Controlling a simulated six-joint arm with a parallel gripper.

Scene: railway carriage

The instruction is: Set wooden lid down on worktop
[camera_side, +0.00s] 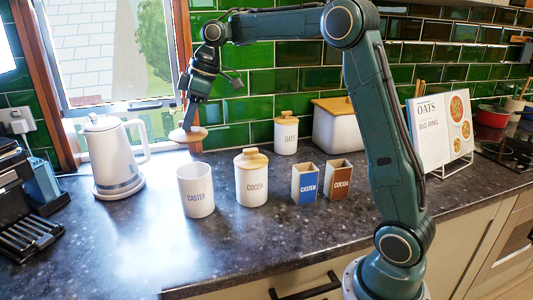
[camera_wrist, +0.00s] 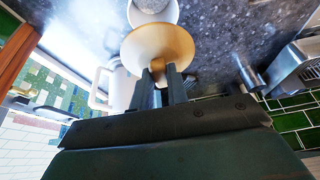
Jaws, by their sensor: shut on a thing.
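My gripper (camera_side: 190,122) is shut on the wooden lid (camera_side: 188,135) and holds it in the air above and behind the white CASTER canister (camera_side: 196,190). The canister is open at the top. In the wrist view the round lid (camera_wrist: 158,50) sits between the fingertips of my gripper (camera_wrist: 162,74), apart from the canister rim (camera_wrist: 135,14). The dark speckled worktop (camera_side: 130,240) lies below, with a bare stretch in front of the canisters.
A white kettle (camera_side: 112,155) stands left of the lid. A lidded COCOA canister (camera_side: 251,178), a blue CASTER box (camera_side: 305,183) and a brown COCOA box (camera_side: 339,179) stand to the right. An OATS canister (camera_side: 286,134) and a bread bin (camera_side: 335,128) are behind.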

